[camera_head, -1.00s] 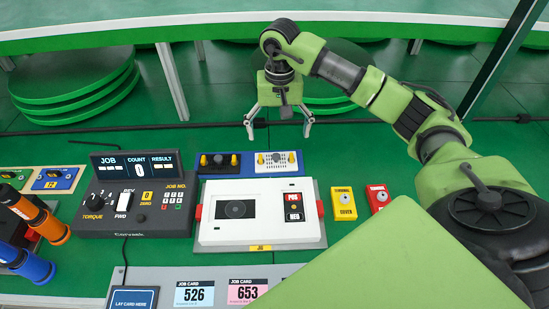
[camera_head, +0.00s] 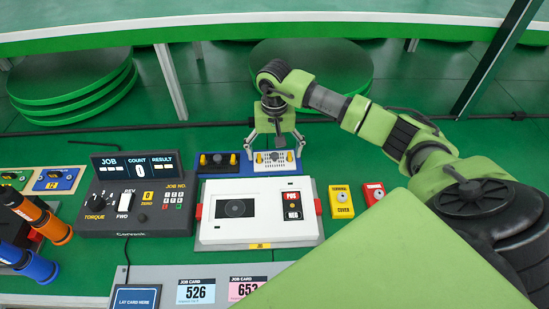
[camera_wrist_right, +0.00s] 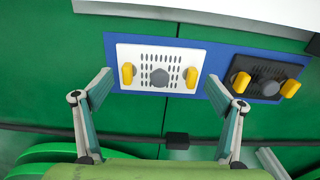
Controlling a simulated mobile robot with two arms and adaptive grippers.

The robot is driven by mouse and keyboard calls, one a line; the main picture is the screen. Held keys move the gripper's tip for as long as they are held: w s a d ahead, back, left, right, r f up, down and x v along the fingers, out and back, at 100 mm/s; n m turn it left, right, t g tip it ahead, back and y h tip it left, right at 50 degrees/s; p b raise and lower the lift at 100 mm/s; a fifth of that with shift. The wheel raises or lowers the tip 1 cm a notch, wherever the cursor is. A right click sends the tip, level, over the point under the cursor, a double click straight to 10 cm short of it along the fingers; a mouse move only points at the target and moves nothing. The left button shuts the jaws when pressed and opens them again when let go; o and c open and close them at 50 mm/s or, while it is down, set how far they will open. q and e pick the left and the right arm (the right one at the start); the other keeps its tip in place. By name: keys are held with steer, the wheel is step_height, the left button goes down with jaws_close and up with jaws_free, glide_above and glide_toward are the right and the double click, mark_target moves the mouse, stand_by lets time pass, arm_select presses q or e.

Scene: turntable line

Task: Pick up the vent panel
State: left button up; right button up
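The vent panel (camera_head: 274,164) is a small white plate with dark slots, two yellow knobs and a grey centre knob. It lies on the right half of a blue tray (camera_head: 243,169) behind the white device. It also shows in the right wrist view (camera_wrist_right: 150,55). My right gripper (camera_head: 275,153) is above it, fingers spread wide and pointing down. My left gripper is not in view.
A black panel (camera_head: 217,161) with yellow knobs shares the tray. A white device (camera_head: 215,231) stands in front, with a control console (camera_head: 147,214) to its left. Yellow (camera_head: 341,201) and red (camera_head: 373,192) boxes stand to its right. A dark cable runs behind the tray.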

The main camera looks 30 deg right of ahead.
steer(key=c, duration=0.8)
steer(key=shift+c, duration=0.2)
